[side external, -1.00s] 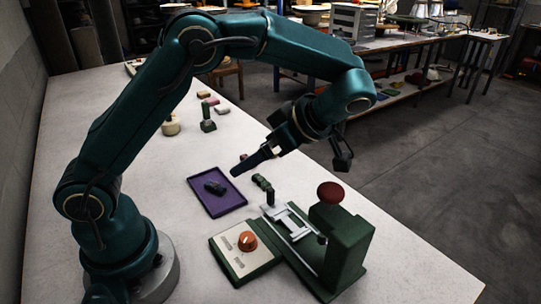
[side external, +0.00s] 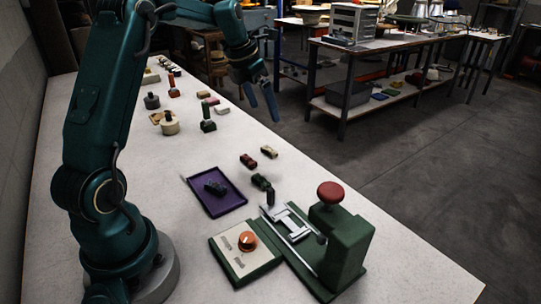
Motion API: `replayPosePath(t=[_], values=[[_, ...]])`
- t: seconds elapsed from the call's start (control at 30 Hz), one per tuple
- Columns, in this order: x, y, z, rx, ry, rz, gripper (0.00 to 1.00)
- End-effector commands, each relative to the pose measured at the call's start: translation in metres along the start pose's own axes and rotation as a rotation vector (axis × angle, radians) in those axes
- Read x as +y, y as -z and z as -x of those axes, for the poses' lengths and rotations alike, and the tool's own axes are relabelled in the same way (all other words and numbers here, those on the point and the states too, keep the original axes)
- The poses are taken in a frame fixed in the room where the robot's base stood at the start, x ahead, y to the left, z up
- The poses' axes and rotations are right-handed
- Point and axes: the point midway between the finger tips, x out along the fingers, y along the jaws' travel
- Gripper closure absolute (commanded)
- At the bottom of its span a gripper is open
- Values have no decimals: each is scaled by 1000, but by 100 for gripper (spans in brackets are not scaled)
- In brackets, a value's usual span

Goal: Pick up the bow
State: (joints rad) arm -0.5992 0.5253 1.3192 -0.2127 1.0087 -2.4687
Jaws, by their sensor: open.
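I cannot tell which of the small items is the bow. A dark bow-like piece (side external: 215,188) lies in the purple tray (side external: 208,211). A dark green piece (side external: 262,182), a dark red piece (side external: 248,160) and a cream piece (side external: 269,152) lie on the table just right of the tray. My gripper (side external: 262,102) is open and empty, fingers pointing down, high near the table's far right edge. It is well apart from all these pieces.
The green press (side external: 345,245) with a red knob (side external: 330,192) stands at the front right. A control box (side external: 240,268) with an orange dial sits beside it. A round wooden pot (side external: 170,126), a dark green stand (side external: 208,125) and several small blocks stand farther back.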

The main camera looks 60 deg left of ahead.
Motion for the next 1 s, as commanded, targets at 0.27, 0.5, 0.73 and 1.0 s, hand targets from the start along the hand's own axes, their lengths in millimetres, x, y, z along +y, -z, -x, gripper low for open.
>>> replayPosePath(t=[0.27, 0.5, 0.73, 1.0], values=[[14, 14, -42, -40, -9, 71, 0], [13, 26, -80, -44, -11, 67, 0], [13, 27, -103, -43, -11, 64, 0], [14, 25, -129, -44, -12, 64, 0]])
